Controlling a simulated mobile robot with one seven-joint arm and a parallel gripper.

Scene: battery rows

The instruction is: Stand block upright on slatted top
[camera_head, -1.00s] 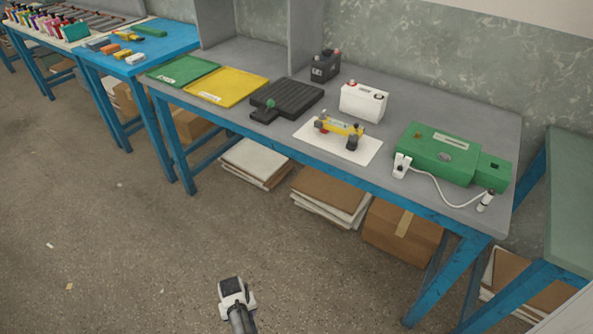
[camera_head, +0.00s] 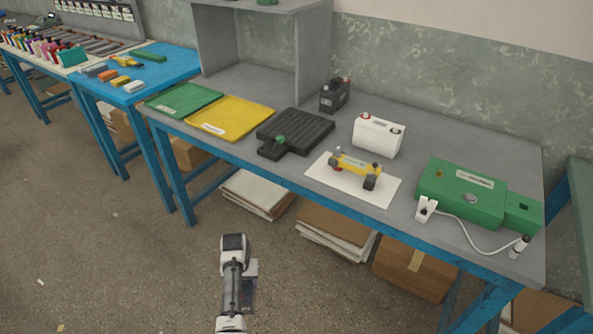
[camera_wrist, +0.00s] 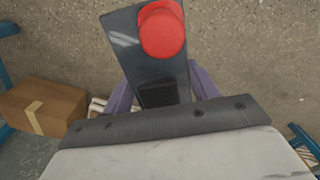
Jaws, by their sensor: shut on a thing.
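My gripper (camera_wrist: 163,92) is shut on a dark grey block (camera_wrist: 125,40) with a round red cap (camera_wrist: 162,30) and a black square part on one face. Purple fingers lie on both sides of the block in the wrist view, with only floor behind it. In the head view my arm is at the lower middle, over the floor in front of the bench, and a bit of the block (camera_head: 249,296) shows beside it. The black slatted top (camera_head: 305,126), with a green knob (camera_head: 280,139) at its front, lies bare on the grey bench, well apart from the gripper.
Left of the slatted top lie a yellow tray (camera_head: 231,117) and a green tray (camera_head: 184,99). A dark battery (camera_head: 334,95) stands behind it. To the right are a white battery (camera_head: 378,136), a yellow tool (camera_head: 355,166) on white paper, and a green charger (camera_head: 462,195) with a cable.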

